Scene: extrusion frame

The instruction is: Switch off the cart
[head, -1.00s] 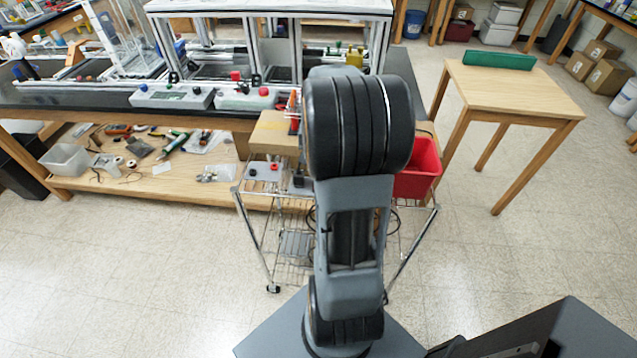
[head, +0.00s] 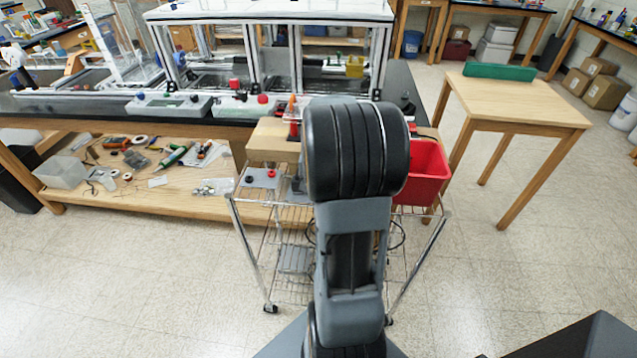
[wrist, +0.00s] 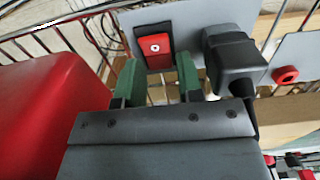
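The wire cart (head: 238,240) stands ahead of my arm in the head view, partly hidden by it. In the wrist view, a red rocker switch (wrist: 155,44) with a small white mark sits in a black housing on a grey plate (wrist: 188,24). My gripper (wrist: 158,80) is open and empty, with green fingertips apart. The switch shows just beyond the gap between them; I cannot tell whether they touch it. A black plug-like block (wrist: 234,62) sits close to the right fingertip. In the head view my arm hides the gripper and the switch.
A red bin (head: 424,174) hangs at the cart's right; red also fills the wrist view's left side. A grey plate with a red knob (head: 271,173) is on the cart's left. The lab bench (head: 90,117) stands behind, a wooden table (head: 520,100) at right. Floor is clear left.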

